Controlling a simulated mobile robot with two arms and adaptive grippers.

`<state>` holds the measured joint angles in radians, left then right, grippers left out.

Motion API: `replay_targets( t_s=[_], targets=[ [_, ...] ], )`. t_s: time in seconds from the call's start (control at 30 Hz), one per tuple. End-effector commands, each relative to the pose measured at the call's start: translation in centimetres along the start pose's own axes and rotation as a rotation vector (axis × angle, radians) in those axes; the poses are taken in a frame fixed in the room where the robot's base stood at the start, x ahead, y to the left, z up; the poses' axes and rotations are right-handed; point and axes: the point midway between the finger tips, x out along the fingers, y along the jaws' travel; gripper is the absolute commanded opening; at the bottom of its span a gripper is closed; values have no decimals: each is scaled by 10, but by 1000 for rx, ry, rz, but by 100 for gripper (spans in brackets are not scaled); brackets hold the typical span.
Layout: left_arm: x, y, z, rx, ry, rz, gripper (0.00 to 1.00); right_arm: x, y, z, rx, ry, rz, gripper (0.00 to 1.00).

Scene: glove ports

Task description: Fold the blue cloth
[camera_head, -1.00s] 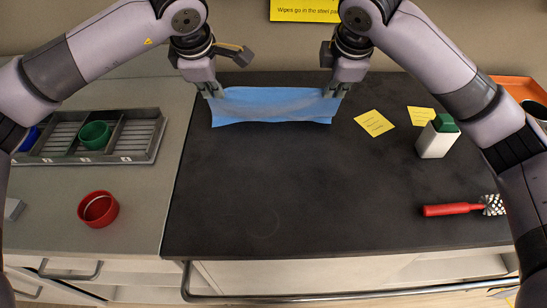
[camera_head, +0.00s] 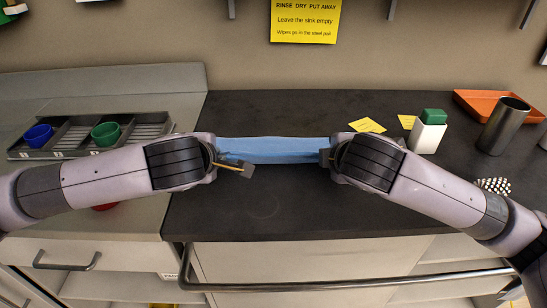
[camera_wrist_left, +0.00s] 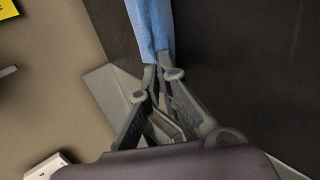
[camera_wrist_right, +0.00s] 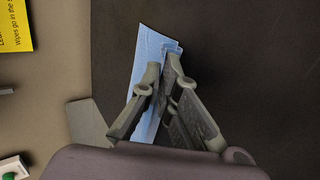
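The blue cloth (camera_head: 275,150) is stretched as a narrow strip between my two grippers, over the dark worktop in the head view. My left gripper (camera_head: 222,160) is at its left end, partly hidden by my arm. In the left wrist view, its fingertips (camera_wrist_left: 158,74) are shut on the cloth (camera_wrist_left: 150,25). My right gripper (camera_head: 327,157) is at the right end. In the right wrist view, its fingertips (camera_wrist_right: 163,72) close on the cloth (camera_wrist_right: 150,45), where layered edges show. I cannot tell whether the cloth's lower edge touches the worktop.
The dark worktop (camera_head: 270,210) is clear in front of the cloth. Yellow notes (camera_head: 367,125), a white bottle with green cap (camera_head: 428,132), a steel cup (camera_head: 503,125) and an orange tray (camera_head: 480,103) stand right. A grey rack (camera_head: 70,140) with blue and green cups is left.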

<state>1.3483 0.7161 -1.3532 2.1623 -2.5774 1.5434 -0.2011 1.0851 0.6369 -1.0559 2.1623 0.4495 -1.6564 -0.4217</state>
Motion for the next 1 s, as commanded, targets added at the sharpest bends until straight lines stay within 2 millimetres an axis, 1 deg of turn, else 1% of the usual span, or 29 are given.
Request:
replay_targets(
  t_s=[0.03,0.4,0.5,0.9,0.93,1.0],
  targets=[
    [2,-4,0,1,0,10,0,2,-3,0,-1,0,12,0],
    [2,-4,0,-1,0,31,0,2,-3,0,0,-1,33,0],
    [2,-4,0,0,0,31,8,2,-4,0,0,-1,32,8],
    [2,-4,0,0,0,30,35,2,-3,0,0,-1,31,35],
    [2,-3,0,0,0,31,37,1,-3,0,0,-1,32,37],
    [-3,0,0,-1,-1,32,37,-3,0,0,0,1,33,37]
  ],
)
